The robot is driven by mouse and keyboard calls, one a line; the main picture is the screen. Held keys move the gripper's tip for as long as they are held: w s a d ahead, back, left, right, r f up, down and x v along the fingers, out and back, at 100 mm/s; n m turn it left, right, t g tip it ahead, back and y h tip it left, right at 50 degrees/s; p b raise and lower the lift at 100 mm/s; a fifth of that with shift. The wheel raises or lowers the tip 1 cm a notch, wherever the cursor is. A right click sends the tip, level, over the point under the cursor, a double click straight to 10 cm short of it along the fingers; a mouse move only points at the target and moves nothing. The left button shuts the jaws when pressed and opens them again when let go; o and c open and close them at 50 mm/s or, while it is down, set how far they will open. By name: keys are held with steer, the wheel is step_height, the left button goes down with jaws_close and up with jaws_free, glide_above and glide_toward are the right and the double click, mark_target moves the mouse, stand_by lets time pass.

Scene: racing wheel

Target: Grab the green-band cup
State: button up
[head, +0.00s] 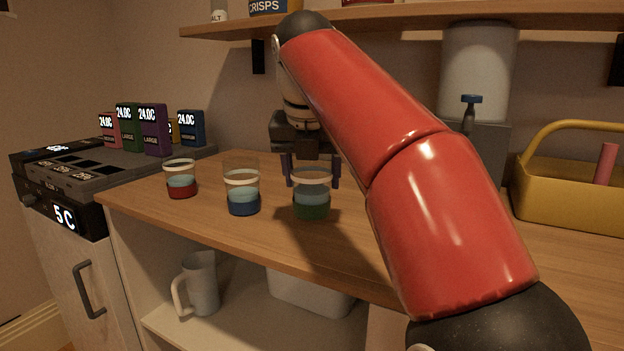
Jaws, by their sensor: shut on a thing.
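The green-band cup (311,207) is a clear cup with a pale rim stripe and a green base, upright at the counter's front edge. My gripper (312,178) reaches down from above and behind it, with a finger at each side of the cup, shut on it. Whether the cup's base touches the counter I cannot tell. A blue-band cup (243,203) stands just to the left, and a red-band cup (181,187) stands farther left. My red arm covers the counter to the right of the green-band cup.
A yellow basket (565,197) stands at the right, and a white dispenser with a blue tap (472,99) at the back. A dark rack with coloured battery packs (153,133) is at the left. A shelf (400,17) hangs above. A mug (198,285) sits below the wooden counter (145,203).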

step_height(320, 180, up, 7)
steer(key=p, duration=0.1)
stand_by(0.5)
